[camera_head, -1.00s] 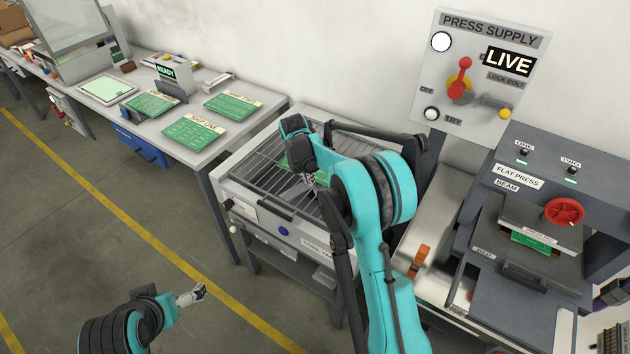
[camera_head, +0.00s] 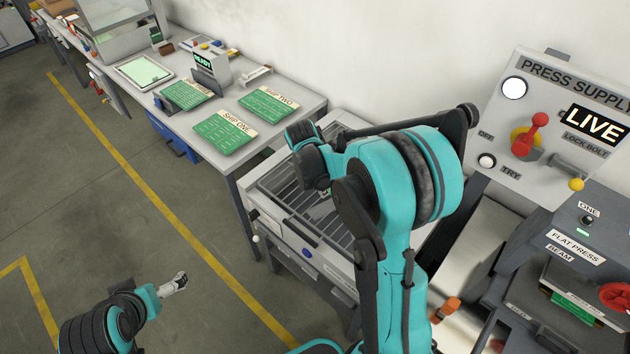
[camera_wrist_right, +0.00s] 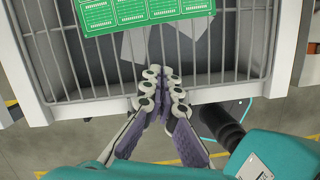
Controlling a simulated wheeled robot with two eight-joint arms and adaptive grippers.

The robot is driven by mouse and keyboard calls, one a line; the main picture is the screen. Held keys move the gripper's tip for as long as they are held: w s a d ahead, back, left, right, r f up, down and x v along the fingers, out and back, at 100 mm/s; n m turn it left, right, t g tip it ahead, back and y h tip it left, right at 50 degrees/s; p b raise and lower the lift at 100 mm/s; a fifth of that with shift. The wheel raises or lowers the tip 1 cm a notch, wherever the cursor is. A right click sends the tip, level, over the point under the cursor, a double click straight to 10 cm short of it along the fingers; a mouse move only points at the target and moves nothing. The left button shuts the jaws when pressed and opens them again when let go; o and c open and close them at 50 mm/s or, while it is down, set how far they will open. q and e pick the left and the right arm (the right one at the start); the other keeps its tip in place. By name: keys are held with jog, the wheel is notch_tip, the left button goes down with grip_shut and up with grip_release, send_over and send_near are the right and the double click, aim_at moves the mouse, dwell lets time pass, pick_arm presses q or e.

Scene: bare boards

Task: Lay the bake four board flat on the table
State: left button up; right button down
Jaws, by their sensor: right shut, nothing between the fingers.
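A green board (camera_wrist_right: 140,12) with white panels lies on the wire rack (camera_wrist_right: 225,60) at the top of the right wrist view. Its name is not readable there, so I cannot tell whether it is the bake four board. My right gripper (camera_wrist_right: 163,85) is shut and empty, over the rack on the near side of that board.
The table (camera_head: 205,160) at left holds the ship one board (camera_head: 225,132), the ship two board (camera_head: 268,103), another green board (camera_head: 187,94) and a READY stand (camera_head: 207,75). The flat press (camera_head: 570,265) and supply panel (camera_head: 545,120) stand at right. Bare tabletop shows around the boards.

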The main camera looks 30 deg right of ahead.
aim_at(340, 205)
jog(key=b+x, duration=0.3)
jog(key=x, duration=0.6)
jog(key=shift+s+a+f+b, duration=0.1)
jog(key=shift+s+f+b, duration=0.1)
jog(key=shift+b, duration=0.1)
jog(key=d, duration=0.1)
jog(key=d+b, duration=0.1)
jog(key=d, duration=0.1)
jog(key=shift+w+f, duration=0.1)
jog(key=shift+f, duration=0.15)
jog(key=shift+d+r, duration=0.1)
jog(key=shift+d, duration=0.45)
jog(key=shift+w+d, duration=0.1)
jog(key=shift+d, duration=1.15)
jog(key=shift+a, duration=0.15)
